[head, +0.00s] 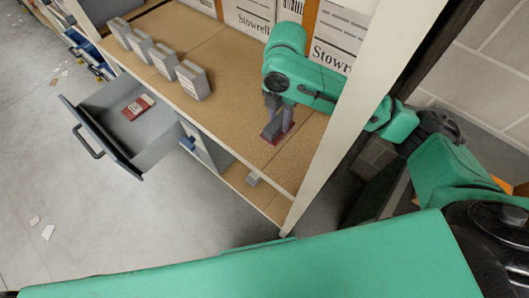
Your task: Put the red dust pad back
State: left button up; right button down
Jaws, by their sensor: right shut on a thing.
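My right gripper (279,112) points down at the tan shelf board (225,60). It is shut on a dark red pad (268,135), low at the shelf's surface near its front edge. The fingers hide much of the pad, and I cannot tell whether it touches the board. A red and white flat item (138,107) lies inside an open grey drawer (165,123) to the left; I cannot read its label. My left gripper is not in view.
Several small grey boxes (194,80) stand in a row on the shelf. Labelled cartons (250,15) stand at the back. A pale rack post (352,110) rises just right of my right gripper. The drawer juts out over the open floor (60,185). The board between boxes and gripper is clear.

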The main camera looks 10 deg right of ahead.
notch_tip(320, 180, down, 10)
jog(key=shift+a+f+p, duration=0.1)
jog(key=shift+f+p, duration=0.1)
jog(key=shift+p, duration=0.2)
jog(key=c, duration=0.5)
grip_release()
jog(key=shift+f, duration=0.1)
jog(key=shift+c, duration=0.2)
notch_tip(320, 180, up, 12)
jog(key=shift+r+b, duration=0.2)
jog(key=shift+b, duration=0.15)
jog(key=shift+f, duration=0.1)
